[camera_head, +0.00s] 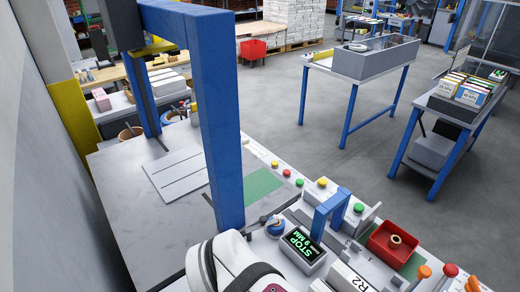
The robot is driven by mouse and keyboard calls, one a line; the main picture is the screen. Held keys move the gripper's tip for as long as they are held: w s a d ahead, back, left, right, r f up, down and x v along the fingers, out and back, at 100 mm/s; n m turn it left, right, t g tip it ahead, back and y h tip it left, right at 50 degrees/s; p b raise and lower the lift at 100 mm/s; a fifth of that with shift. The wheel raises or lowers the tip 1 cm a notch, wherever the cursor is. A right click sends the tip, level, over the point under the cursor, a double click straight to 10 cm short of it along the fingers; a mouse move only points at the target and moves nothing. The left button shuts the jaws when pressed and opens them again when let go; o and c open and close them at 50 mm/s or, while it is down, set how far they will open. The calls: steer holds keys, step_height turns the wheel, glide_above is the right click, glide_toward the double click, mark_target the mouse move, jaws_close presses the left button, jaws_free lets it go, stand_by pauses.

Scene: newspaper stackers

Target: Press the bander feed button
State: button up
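A large blue arch (215,110) stands over a grey machine table (130,190); it may be the bander. Along the table's right edge is a row of small buttons: a red button (287,173), a green button (299,182), a yellow button (323,182) and another green button (358,208). I cannot read labels that tell which one is the bander feed button. Larger orange and red knobs (450,270) show at the bottom right. A white rounded body with black bands, likely my arm, fills the bottom centre. My gripper is not visible.
A small display (303,246) reads "STOP" and "9 MM". A small blue arch (328,212) and a red tray (392,243) holding a ring stand beside it. A box marked R2 (350,277) is at the bottom. Blue-legged tables (362,62) stand beyond open grey floor.

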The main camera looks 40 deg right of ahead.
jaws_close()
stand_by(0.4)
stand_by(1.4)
